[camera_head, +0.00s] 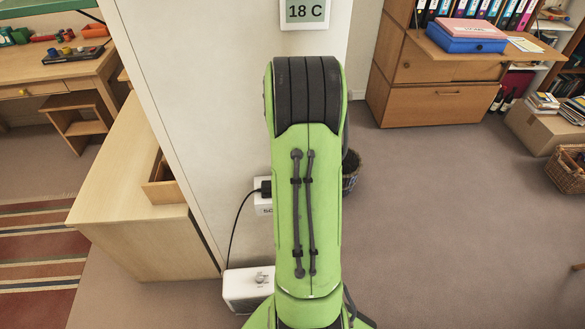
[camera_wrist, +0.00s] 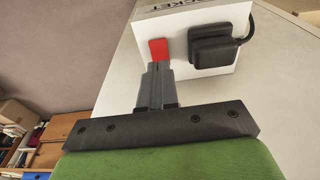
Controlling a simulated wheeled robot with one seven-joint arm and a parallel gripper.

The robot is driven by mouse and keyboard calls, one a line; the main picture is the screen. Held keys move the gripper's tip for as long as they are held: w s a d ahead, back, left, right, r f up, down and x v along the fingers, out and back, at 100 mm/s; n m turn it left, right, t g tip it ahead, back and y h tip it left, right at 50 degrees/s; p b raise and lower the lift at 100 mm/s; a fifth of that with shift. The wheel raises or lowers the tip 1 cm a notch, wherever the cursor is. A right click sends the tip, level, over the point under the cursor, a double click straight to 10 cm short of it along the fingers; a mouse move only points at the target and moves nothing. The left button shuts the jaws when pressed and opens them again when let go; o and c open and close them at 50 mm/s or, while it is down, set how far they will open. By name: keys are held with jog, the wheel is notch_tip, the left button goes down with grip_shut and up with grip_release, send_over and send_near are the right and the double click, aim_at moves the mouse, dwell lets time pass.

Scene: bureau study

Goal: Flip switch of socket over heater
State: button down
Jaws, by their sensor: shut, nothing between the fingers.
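The white socket (camera_head: 263,209) is fixed to the side of the white wall, with a black plug (camera_head: 265,188) in it. Part of the socket is hidden behind my green arm in the head view. The socket box (camera_wrist: 183,24) also shows in the wrist view, with its red switch (camera_wrist: 158,49) and the plug (camera_wrist: 212,46) beside it. My gripper (camera_wrist: 158,68) is shut and empty, with its fingertips right at the lower edge of the red switch; I cannot tell whether they touch. The white heater (camera_head: 246,288) stands on the floor below the socket, joined by a black cord.
A wooden cabinet (camera_head: 140,240) with an open drawer stands left of the wall. A dark basket (camera_head: 350,170) is behind my arm. A thermostat display (camera_head: 305,11) reads 18 C. The carpet (camera_head: 460,240) at right is clear.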

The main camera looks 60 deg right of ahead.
jog(key=shift+d+f, duration=0.1)
jog(key=shift+f, duration=0.6)
jog(key=shift+g+y+p, duration=0.4)
jog(key=shift+p, duration=0.8)
jog(key=shift+w+d+f+g+y+p, duration=0.2)
jog(key=shift+g+y+p, duration=0.25)
jog(key=shift+p, duration=0.45)
jog(key=shift+s+a+f, duration=0.1)
jog(key=shift+a+f, duration=0.05)
jog(key=shift+f, duration=0.15)
